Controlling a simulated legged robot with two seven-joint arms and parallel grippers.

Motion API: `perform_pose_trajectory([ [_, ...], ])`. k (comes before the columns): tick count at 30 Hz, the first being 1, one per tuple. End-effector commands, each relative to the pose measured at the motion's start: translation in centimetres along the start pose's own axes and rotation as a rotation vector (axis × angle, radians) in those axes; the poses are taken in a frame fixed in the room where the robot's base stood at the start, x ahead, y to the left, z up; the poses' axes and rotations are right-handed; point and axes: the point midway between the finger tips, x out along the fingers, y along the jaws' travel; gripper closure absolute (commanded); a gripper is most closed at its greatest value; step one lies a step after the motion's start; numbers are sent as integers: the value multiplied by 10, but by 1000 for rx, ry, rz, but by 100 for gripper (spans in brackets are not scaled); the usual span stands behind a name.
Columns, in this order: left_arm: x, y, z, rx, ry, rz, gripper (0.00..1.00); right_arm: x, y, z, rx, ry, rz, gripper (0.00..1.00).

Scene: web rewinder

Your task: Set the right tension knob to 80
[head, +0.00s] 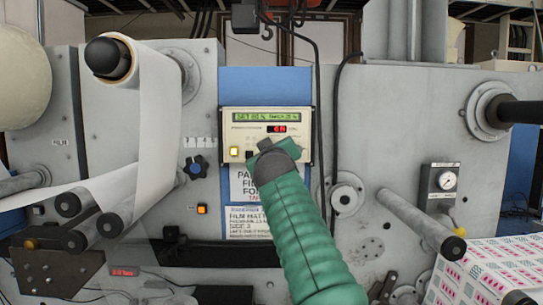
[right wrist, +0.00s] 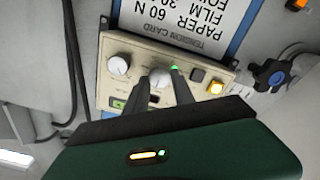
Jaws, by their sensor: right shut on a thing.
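The cream control panel (head: 310,122) is on the blue column of the machine, with a green text display (head: 267,117) and a small red readout (head: 277,129); their digits are too small to read surely. My right gripper (right wrist: 160,86) is shut on a grey round knob (right wrist: 159,76), one finger on each side of it. A second pale knob (right wrist: 119,65) stands free to its left in the wrist view, which sees the panel upside down. In the head view my right gripper (head: 270,148) and green arm hide the held knob. My left gripper is out of view.
A lit yellow button (head: 234,151) is on the panel's left; it also shows in the right wrist view (right wrist: 215,87). A blue star knob (head: 196,167) is left of the panel. A tension card (right wrist: 190,25) hangs below the panel. Black cables (head: 316,80) run beside it.

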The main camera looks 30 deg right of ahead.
Motion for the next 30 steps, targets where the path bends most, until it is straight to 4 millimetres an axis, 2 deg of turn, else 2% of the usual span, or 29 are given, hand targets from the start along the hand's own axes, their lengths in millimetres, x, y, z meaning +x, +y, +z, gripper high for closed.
perform_pose_trajectory([
  [1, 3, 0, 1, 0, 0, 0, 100, 3, -6, 8, 39, -17, -6, 100],
  [18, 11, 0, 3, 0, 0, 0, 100, 3, -5, 8, 558, -18, -3, 100],
  [30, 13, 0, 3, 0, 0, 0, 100, 3, -5, 7, 767, -19, -1, 100],
])
